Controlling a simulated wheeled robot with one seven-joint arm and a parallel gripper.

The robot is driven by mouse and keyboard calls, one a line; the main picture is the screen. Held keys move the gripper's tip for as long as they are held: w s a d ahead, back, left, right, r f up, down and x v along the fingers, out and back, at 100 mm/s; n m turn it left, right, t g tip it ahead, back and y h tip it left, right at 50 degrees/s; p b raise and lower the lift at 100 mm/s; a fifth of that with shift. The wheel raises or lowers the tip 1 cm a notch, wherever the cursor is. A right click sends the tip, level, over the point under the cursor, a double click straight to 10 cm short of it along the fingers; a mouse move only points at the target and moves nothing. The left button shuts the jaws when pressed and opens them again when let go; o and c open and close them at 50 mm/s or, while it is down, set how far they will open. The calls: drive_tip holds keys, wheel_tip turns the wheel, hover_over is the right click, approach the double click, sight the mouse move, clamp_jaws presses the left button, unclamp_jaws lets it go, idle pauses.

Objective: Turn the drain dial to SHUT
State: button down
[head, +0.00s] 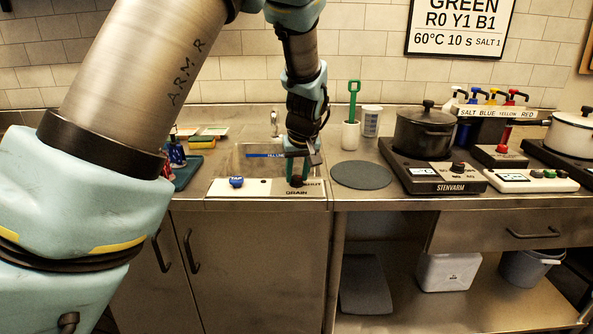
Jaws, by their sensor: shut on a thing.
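The drain panel (263,188) is a pale plate along the front edge of the sink, with "DRAIN" printed near its right end and "SHUT" at the right of the dial. The drain dial (297,181) is small and dark, mostly hidden by my fingers, so I cannot read where it points. My gripper (297,178) reaches down from above and is shut on the dial. A blue knob (236,182) sits at the left end of the same panel, apart from my gripper.
The sink basin (250,160) lies behind the panel. A round grey mat (361,175) lies to the right. Beyond it are a dark pot (425,130) on a hotplate (432,178) and several pump bottles. A green-handled tool (353,100) stands in a white holder.

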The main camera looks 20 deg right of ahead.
drive_tip(key=shift+n+y+p, duration=0.3)
drive_tip(key=shift+n+p, duration=0.05)
drive_tip(key=shift+n, duration=0.45)
drive_tip(key=c, duration=0.5)
unclamp_jaws()
drive_tip(key=b+v, duration=0.1)
drive_tip(key=v, duration=0.9)
drive_tip(key=shift+s+d+r+b, duration=0.1)
drive_tip(key=shift+s+r+b, duration=0.15)
drive_tip(key=shift+r+b, duration=0.05)
